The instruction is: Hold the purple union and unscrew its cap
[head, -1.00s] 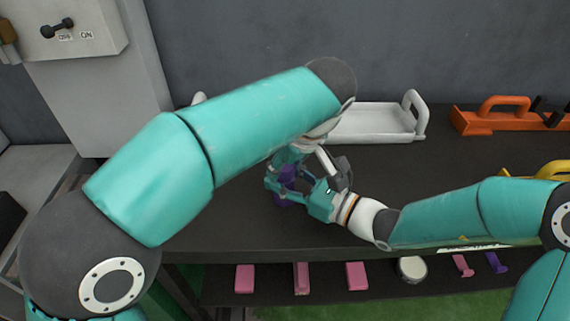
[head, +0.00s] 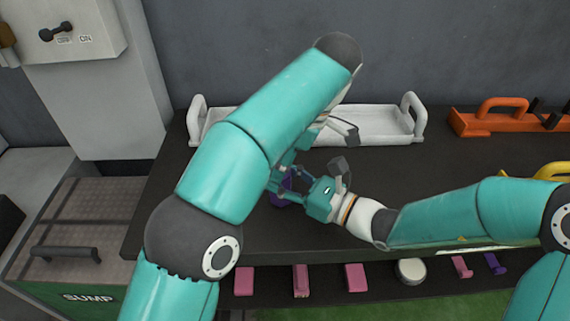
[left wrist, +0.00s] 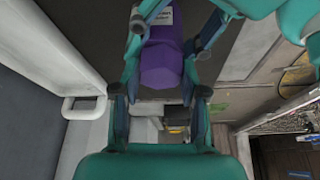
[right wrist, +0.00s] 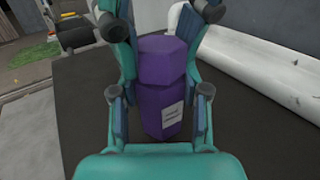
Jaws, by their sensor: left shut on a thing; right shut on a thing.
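The purple union (right wrist: 163,95) stands upright with its six-sided cap (right wrist: 162,58) on the body; a groove shows between them and a pale label is on the body. In the head view only a sliver of purple (head: 280,190) shows between the grippers. My right gripper (head: 296,186) reaches in from the right and is shut on the union, with its fingers (right wrist: 158,25) on either side. My left gripper (head: 283,172) comes from above and is shut around the plain cap end (left wrist: 160,66), with the labelled part farther up that view. The exact finger contacts are partly hidden.
A white tray (head: 375,120) with upright handles stands behind on the dark bench (head: 420,175). An orange carrier (head: 490,118) and a yellow handle (head: 545,170) are at the right. A box marked SUMP (head: 85,298) is at the left. Pink blocks (head: 301,280) lie on a lower shelf.

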